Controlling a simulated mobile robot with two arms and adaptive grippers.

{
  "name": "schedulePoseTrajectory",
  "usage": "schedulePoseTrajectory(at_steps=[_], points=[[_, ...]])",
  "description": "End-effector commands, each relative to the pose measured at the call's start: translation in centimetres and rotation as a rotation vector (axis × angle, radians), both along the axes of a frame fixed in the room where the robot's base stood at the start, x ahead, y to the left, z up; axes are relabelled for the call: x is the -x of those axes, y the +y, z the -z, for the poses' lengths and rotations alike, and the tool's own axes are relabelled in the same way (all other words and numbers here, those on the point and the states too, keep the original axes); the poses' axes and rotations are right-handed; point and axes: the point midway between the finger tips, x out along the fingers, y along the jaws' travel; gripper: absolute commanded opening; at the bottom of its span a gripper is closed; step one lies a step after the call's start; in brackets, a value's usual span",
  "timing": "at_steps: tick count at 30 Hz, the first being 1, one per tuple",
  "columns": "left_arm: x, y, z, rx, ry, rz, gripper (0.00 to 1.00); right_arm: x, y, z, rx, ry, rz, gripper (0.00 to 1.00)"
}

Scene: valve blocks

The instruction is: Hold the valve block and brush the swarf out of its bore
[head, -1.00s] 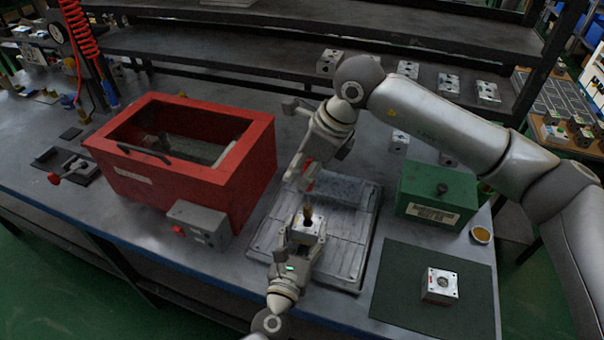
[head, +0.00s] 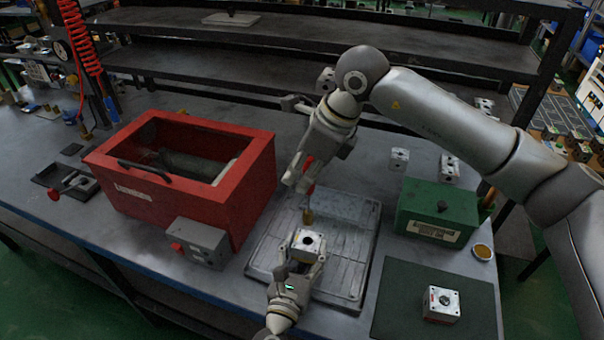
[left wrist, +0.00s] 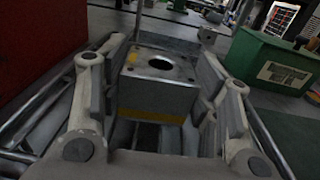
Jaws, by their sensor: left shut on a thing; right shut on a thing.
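The valve block (head: 314,251), a pale metal cube with a dark round bore on top, is upright in my left gripper (head: 302,262), above the grey ribbed tray (head: 352,262). In the left wrist view the block (left wrist: 158,98) sits between both fingers of my gripper (left wrist: 157,85), with a yellow band on its near face and its bore facing up. My right gripper (head: 301,178) is shut on the brush (head: 308,203). The brush has a red handle and points down. Its brassy tip is just above the block, apart from the bore. Swarf cannot be made out.
A red open-topped box (head: 150,190) with a grey switch box (head: 202,243) stands left of the tray. A green box (head: 437,213) and a small round dish (head: 482,252) are to the right. Another block (head: 441,304) lies on the dark green mat (head: 400,310).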

Motion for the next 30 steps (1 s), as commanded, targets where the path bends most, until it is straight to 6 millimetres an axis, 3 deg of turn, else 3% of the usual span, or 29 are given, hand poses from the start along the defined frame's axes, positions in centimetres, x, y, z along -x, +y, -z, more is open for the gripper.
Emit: schedulePoseTrajectory(at_steps=[11, 12, 17, 30], points=[[0.04, 0.00, 0.10, -0.001, 0.002, 0.000, 0.18, 0.00, 0.01, 0.01, 0.000, 0.000, 0.000, 0.00], [0.04, 0.00, 0.10, -0.001, 0.002, 0.000, 0.62, 0.00, 0.01, 0.01, 0.000, 0.000, 0.000, 0.00], [0.03, 0.00, 0.07, 0.000, 0.001, 0.000, 0.82, -0.01, 0.02, 0.01, 0.000, 0.000, 0.000, 0.00], [0.82, 0.23, 0.13, -0.001, 0.002, 0.000, 0.82, -0.01, 0.02, 0.01, 0.000, 0.000, 0.000, 0.00]])
